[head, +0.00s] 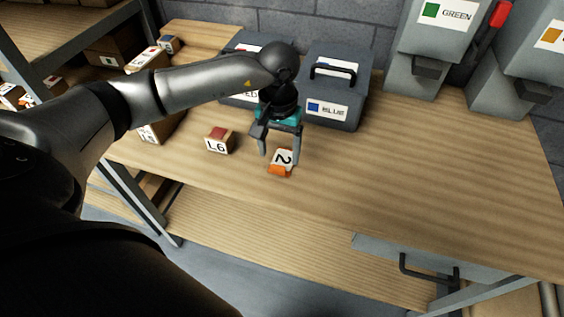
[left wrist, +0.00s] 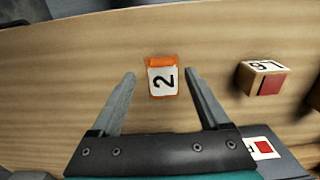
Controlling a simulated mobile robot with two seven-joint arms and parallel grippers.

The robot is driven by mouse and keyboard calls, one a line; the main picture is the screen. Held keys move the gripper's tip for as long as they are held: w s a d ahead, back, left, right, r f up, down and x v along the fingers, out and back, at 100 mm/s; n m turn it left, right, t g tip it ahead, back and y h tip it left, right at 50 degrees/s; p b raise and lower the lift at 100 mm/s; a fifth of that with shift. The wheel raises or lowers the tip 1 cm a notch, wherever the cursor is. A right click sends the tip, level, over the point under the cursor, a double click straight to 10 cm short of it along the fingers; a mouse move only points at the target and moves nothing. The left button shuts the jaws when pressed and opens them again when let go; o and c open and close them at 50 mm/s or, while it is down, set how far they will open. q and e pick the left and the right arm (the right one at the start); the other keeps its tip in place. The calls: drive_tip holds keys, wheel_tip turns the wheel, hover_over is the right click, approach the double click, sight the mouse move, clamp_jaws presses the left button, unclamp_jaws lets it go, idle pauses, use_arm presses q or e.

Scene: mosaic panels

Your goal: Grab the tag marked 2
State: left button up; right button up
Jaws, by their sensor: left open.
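The tag marked 2 (head: 282,160) is white with a black 2 and an orange end. It lies on the wooden bench near its front edge. It also shows in the left wrist view (left wrist: 163,79), just beyond and between the fingertips. My left gripper (head: 281,158) is open, with one finger on either side of the tag and nothing held. In the left wrist view my left gripper (left wrist: 160,76) shows a gap on both sides of the tag. I cannot tell its exact height above the bench. My right gripper is not in view.
A block marked L6 (head: 219,140) with a red top sits left of the tag. A grey box labelled BLUE (head: 345,85) stands behind, with another grey box beside it. A grey bin labelled GREEN (head: 432,40) stands at the back right. The bench right of the tag is clear.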

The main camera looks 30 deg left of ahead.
sight(283, 158)
use_arm(q)
drive_tip(key=shift+a+f, duration=0.1)
drive_tip(key=shift+f, duration=2.65)
clamp_jaws()
